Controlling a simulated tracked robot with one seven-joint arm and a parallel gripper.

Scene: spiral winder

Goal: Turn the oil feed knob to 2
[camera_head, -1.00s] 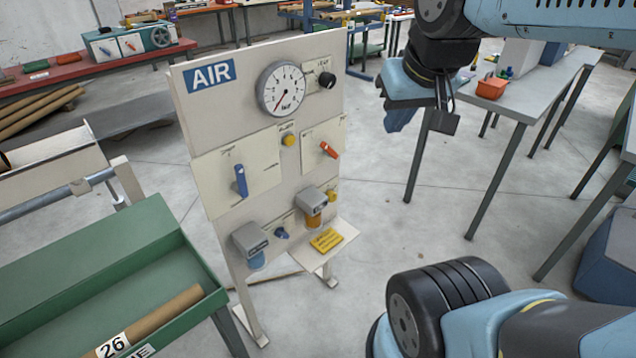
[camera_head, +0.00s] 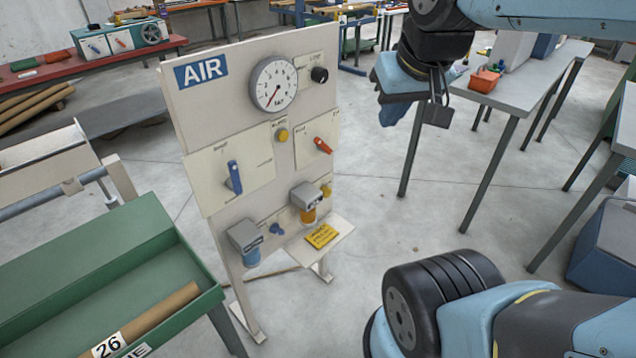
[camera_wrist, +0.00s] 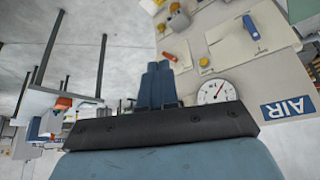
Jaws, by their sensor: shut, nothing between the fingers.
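The AIR panel (camera_head: 203,120) stands upright left of the middle in the head view and shows turned over at the upper right of the wrist view (camera_wrist: 225,22). Low on it are a small blue knob (camera_head: 277,229) and a yellow knob (camera_head: 326,190), each near a grey-topped filter unit. Their labels are too small to read, so I cannot tell which is the oil feed knob or its setting. My gripper (camera_head: 393,114) is right of the panel, apart from it. Its blue fingers (camera_wrist: 160,84) are together and empty.
The panel also carries a gauge (camera_head: 274,84), a black knob (camera_head: 319,75), a blue lever (camera_head: 234,177) and a red lever (camera_head: 322,145). A yellow sign (camera_head: 321,236) lies on its shelf. A green tray (camera_head: 110,240) stands at left, a grey table (camera_head: 520,90) at right. Floor between is clear.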

